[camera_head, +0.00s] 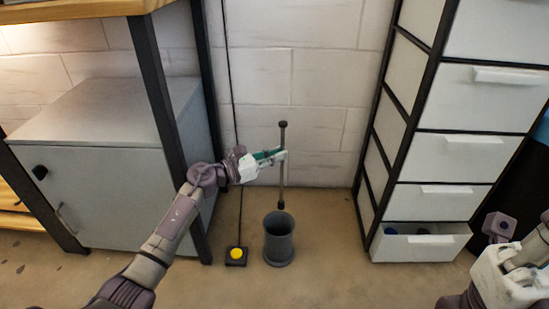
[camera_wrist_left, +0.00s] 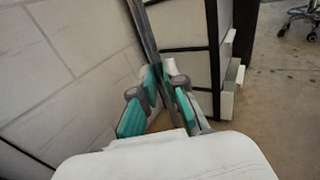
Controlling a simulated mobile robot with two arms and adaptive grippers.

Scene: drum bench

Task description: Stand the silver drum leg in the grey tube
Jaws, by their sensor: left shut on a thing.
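The silver drum leg (camera_head: 282,180) is a thin upright rod with a dark knob at its top. My left gripper (camera_head: 281,156) is shut on it near its middle. In the left wrist view the leg (camera_wrist_left: 145,35) passes between the fingers of my left gripper (camera_wrist_left: 160,85). The grey tube (camera_head: 279,245) stands upright on the floor below, open at the top. The leg's lower end shows at the back of the tube's rim, apparently just above the mouth; I cannot tell whether it touches. Part of my right arm shows at the lower right, its fingers unclear.
A black pedal with a yellow button (camera_head: 237,254) lies left of the tube, its cable running up the wall. A grey cabinet (camera_head: 95,190) under a wooden bench stands left. A white drawer unit (camera_head: 455,145) stands right, its bottom drawer (camera_head: 420,246) open. Floor in front is clear.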

